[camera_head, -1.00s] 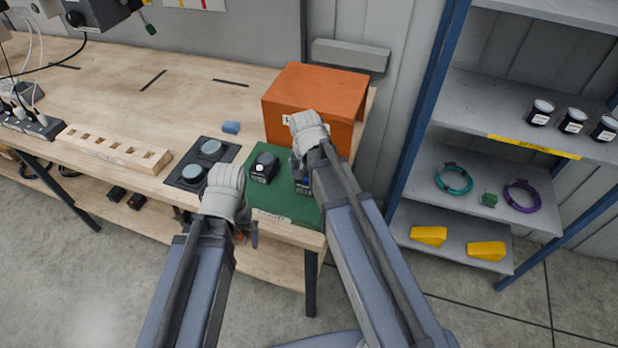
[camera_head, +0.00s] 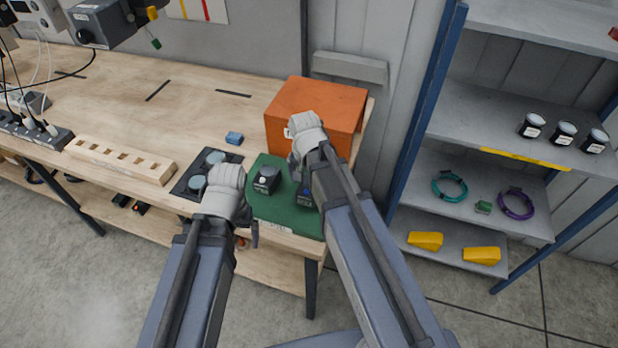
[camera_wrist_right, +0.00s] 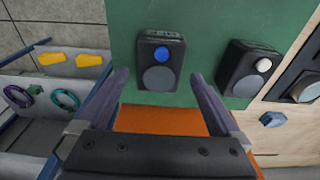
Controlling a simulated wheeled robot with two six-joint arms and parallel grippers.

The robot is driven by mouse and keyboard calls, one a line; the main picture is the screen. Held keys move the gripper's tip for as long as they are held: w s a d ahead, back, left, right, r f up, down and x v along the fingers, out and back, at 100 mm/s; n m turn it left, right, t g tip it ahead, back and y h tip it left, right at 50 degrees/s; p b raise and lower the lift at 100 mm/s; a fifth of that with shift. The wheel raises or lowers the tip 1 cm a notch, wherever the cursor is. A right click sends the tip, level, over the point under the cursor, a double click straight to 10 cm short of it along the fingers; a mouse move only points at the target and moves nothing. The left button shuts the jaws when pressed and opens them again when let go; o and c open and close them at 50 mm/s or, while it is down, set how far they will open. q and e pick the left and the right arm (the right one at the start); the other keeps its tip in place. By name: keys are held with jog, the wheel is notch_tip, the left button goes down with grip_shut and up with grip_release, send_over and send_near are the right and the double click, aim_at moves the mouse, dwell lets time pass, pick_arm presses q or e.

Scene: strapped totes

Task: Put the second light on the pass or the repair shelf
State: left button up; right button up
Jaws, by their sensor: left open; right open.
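Two black box-shaped lights stand on the green mat at the bench's right end. One has a white knob (camera_head: 265,180) and stands left of my right gripper; it also shows in the right wrist view (camera_wrist_right: 250,68). The other has a blue knob (camera_wrist_right: 160,62) and lies between my open right fingers in the right wrist view; in the head view it is partly hidden by that gripper. My right gripper (camera_head: 300,170) is empty above the mat. My left gripper (camera_head: 240,225) is over the bench's front edge, its fingertips mostly hidden. The shelf rack (camera_head: 480,165) stands at right.
An orange box (camera_head: 315,105) stands behind the mat (camera_head: 275,215). A small blue block (camera_head: 234,138), a dark tray with round discs (camera_head: 188,182) and a slotted wooden block (camera_head: 120,158) lie left. The rack holds several jars, coils and yellow pieces (camera_head: 425,241).

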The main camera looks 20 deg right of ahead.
aim_at(308, 190)
jog(key=r+p, duration=0.1)
jog(key=r, duration=0.1)
jog(key=r+p, duration=0.4)
jog(key=shift+s+a+r, duration=0.2)
jog(key=shift+s+r, duration=0.1)
jog(key=shift+s, duration=0.05)
jog(key=shift+f, duration=0.2)
jog(key=f+b, duration=0.8)
jog(key=w+f+b, duration=0.1)
jog(key=f+b, duration=0.3)
jog(key=shift+w+d, duration=0.1)
jog(key=shift+d, duration=0.3)
jog(key=shift+r, duration=0.1)
jog(key=shift+r, duration=0.15)
